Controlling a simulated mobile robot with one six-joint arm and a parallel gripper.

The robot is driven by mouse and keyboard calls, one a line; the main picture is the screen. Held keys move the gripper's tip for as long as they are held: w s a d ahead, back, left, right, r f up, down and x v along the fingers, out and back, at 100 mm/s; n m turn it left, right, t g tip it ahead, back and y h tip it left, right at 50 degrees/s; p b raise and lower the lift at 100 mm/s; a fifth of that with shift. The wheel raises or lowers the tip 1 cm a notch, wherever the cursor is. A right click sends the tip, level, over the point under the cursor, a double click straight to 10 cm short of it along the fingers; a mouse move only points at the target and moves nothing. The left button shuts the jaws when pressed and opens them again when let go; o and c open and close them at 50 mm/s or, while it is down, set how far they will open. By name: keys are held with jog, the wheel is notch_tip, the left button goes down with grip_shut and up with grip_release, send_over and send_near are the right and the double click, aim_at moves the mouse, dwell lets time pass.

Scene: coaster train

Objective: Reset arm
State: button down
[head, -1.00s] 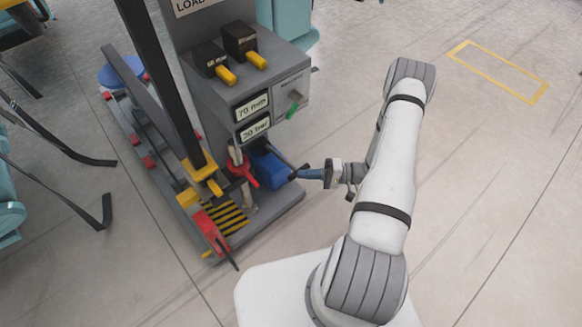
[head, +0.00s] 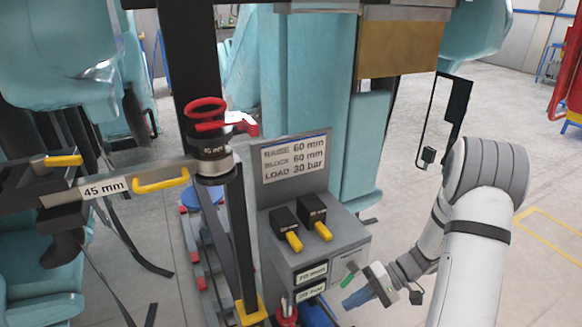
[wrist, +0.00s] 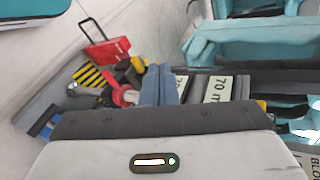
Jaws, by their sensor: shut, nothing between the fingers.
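My gripper (head: 352,300) is at the lower right of the grey console (head: 331,243) in the head view, with its blue fingers pointing left. The fingers are shut and hold nothing. They appear just below the green lever (head: 350,276) in the picture; I cannot tell the gap. In the wrist view the shut blue fingers (wrist: 160,85) point toward the jack base, with a red handle (wrist: 121,93) just left of them. My arm stands at the right of the head view, bent at the elbow.
The console carries two yellow-handled levers (head: 294,241) and a sign (head: 293,158). A dark post with a red valve wheel (head: 206,106) and a 45 mm bar (head: 110,187) stand left. Teal train seats (head: 60,55) hang behind. Open floor (head: 400,215) lies right of the console.

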jog(key=s+r+t+h+p, duration=0.2)
jog(key=s+r+h+p, duration=0.2)
jog(key=r, duration=0.8)
jog(key=s+r+t+h+p, duration=0.2)
jog(key=s+r+h+p, duration=0.2)
jog(key=r, duration=0.9)
jog(key=s+r+t+h+p, duration=0.2)
jog(key=s+r+h+p, duration=0.2)
jog(key=r+p, duration=0.5)
notch_tip(320, 180, up, 4)
jog(key=shift+r+m, duration=0.1)
jog(key=shift+m, duration=0.2)
jog(key=c, duration=2.2)
grip_release()
jog(key=shift+a, duration=0.1)
